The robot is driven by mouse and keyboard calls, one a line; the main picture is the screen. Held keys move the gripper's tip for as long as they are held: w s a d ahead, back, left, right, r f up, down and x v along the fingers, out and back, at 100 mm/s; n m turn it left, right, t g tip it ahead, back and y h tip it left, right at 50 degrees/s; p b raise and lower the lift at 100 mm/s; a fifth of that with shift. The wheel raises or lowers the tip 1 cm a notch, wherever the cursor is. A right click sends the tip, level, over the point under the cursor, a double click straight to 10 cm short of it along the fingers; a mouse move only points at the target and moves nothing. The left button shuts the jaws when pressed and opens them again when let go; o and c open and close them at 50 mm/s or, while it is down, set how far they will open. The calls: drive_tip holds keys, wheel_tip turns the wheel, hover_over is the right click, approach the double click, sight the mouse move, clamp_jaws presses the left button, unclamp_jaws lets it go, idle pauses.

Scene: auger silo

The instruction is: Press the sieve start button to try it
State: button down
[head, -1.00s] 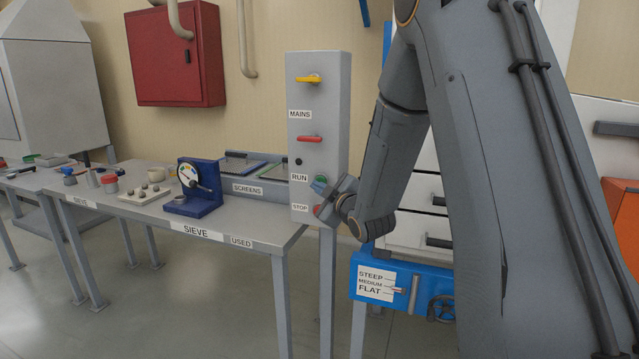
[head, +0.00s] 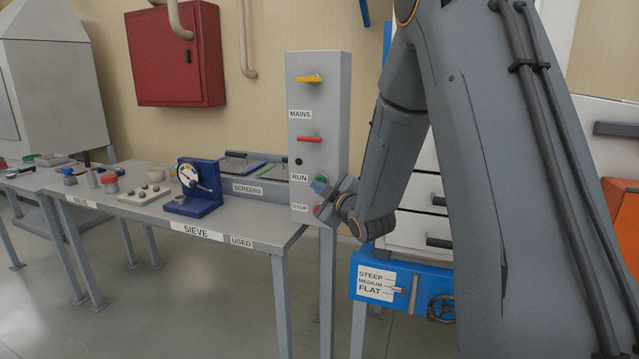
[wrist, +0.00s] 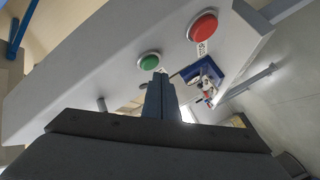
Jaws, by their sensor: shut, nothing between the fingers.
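The grey control post (head: 319,90) stands at the right end of the sieve table. It carries a yellow MAINS handle (head: 309,79), a red handle (head: 309,139), a small black knob (head: 298,161) and the RUN and STOP labels. The green RUN button (wrist: 149,62) and the red STOP button (wrist: 203,26) show in the wrist view. In the head view my gripper (head: 320,187) is at the post and partly covers both buttons. In the wrist view my shut fingers (wrist: 159,85) point towards the green button, just below it in the picture. I cannot tell whether they touch it.
The sieve table (head: 150,215) holds a blue gauge stand (head: 205,190), a board of small weights (head: 146,194) and a screens rack (head: 257,188). A blue unit with a STEEP-MEDIUM-FLAT lever (head: 400,290) sits below my arm. White drawers stand behind it.

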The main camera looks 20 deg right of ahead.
drive_tip(key=shift+w+d, duration=0.1)
drive_tip(key=shift+w+d, duration=0.15)
drive_tip(key=shift+w, duration=0.05)
drive_tip(key=shift+w+d+b, duration=0.25)
drive_tip(key=shift+w+b, duration=0.1)
drive_tip(key=shift+b, duration=0.05)
idle(1.1)
drive_tip(key=shift+s, duration=0.1)
idle(0.4)
drive_tip(key=shift+s+a, duration=0.5)
drive_tip(key=shift+s, duration=0.15)
drive_tip(key=s+a, duration=0.1)
drive_tip(key=s, duration=0.1)
drive_tip(key=s+a, duration=0.2)
idle(0.4)
